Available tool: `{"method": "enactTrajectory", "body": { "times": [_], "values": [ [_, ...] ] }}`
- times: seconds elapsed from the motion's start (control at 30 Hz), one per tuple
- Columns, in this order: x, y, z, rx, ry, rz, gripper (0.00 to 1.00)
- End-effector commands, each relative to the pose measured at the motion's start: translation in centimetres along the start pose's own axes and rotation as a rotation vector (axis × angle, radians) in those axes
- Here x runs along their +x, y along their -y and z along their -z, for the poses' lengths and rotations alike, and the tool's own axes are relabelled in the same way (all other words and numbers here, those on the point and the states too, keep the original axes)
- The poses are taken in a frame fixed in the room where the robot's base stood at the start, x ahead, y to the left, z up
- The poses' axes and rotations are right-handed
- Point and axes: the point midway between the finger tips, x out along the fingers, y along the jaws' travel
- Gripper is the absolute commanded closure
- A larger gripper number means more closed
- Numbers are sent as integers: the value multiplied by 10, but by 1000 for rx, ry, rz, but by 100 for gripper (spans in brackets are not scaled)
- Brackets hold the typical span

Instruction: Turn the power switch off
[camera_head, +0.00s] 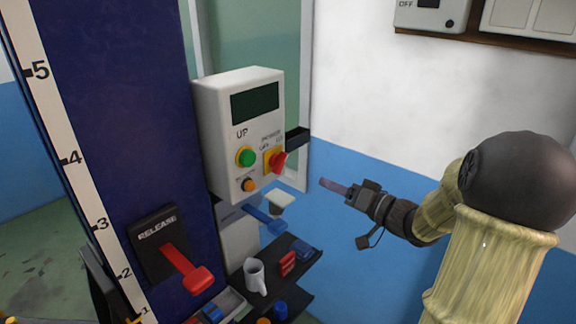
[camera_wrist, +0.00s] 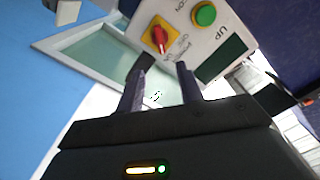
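The power switch (camera_head: 276,161) is a red rotary knob on a yellow plate, on the lower right of a white control box (camera_head: 220,130). It also shows in the wrist view (camera_wrist: 158,38), where the box is turned nearly upside down. My gripper (camera_head: 325,183) is to the right of the box and a little lower than the knob, apart from it. In the wrist view its two fingers (camera_wrist: 158,76) stand apart with nothing between them, and the knob lies beyond their tips. The small lettering around the knob is too blurred to read surely.
A green UP button (camera_head: 246,157) and an orange button (camera_head: 249,185) sit beside the knob. A blue lever (camera_head: 264,218) is below the box, and a red RELEASE lever (camera_head: 188,270) is at left.

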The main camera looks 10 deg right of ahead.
Motion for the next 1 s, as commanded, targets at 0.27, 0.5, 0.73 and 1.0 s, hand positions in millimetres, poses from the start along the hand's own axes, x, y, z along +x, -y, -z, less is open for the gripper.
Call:
{"method": "enactTrajectory", "body": {
  "times": [0.27,0.5,0.73,1.0],
  "values": [
    [51,2,1,0,2,3,64],
    [93,2,1,1,2,3,64],
    [130,1,1,0,1,1,64],
    [143,0,0,-1,0,-1,64]
  ]
}}
